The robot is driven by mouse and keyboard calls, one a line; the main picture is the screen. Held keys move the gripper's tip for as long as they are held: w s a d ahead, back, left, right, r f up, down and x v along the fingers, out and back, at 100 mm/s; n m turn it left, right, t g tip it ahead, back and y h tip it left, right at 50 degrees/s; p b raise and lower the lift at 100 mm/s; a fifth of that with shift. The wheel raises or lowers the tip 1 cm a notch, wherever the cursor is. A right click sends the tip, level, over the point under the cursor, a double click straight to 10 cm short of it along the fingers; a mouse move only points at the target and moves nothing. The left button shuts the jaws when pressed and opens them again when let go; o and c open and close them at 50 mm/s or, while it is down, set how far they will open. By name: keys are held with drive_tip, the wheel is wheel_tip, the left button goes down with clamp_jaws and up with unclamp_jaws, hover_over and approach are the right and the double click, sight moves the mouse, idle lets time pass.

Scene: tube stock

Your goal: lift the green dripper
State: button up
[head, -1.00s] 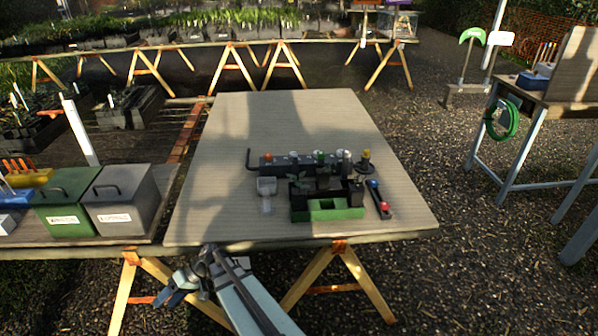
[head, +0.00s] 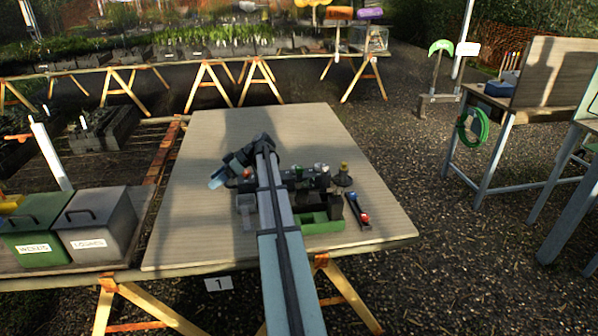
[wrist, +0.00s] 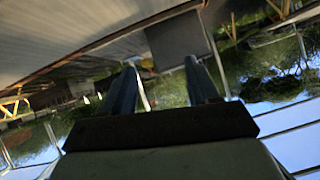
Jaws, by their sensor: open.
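A small green-topped piece (head: 298,169), which looks like the green dripper, stands in the dark rack at the back of the cluster on the table. Its lower part is hidden or too small to make out. My gripper (head: 216,181) is left of the rack, above the table, apart from the green piece. In the wrist view my gripper (wrist: 163,78) shows two blue fingers spread apart with nothing between them. The green piece cannot be made out in the wrist view.
White-topped (head: 321,168) and yellow-topped (head: 344,167) pieces stand right of the green one. A green tray (head: 322,227) is in front, with a dark strip bearing red and blue pieces (head: 357,208) beside it. The table's (head: 190,230) left side is clear.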

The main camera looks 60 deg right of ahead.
drive_tip(key=s+d+r+g+h, duration=0.1)
drive_tip(key=s+d, duration=0.2)
drive_tip(key=d, duration=0.3)
drive_tip(key=s+d+r+n+h, duration=0.1)
drive_tip(key=s+d, duration=0.1)
drive_tip(key=d, duration=0.4)
drive_tip(key=s+d+r+g+h, duration=0.1)
drive_tip(key=s+d+r, duration=0.15)
drive_tip(key=d, duration=0.25)
drive_tip(key=g+h, duration=0.2)
drive_tip(key=h, duration=0.1)
approach(300, 167)
drive_tip(key=x, duration=0.5)
drive_tip(key=shift+s+f, duration=0.2)
drive_tip(key=shift+s, duration=0.05)
drive_tip(key=shift+x, duration=2.7)
drive_tip(key=shift+w+a+r, duration=0.15)
drive_tip(key=shift+w, duration=0.05)
drive_tip(key=shift+c, duration=0.2)
drive_tip(key=c, duration=1)
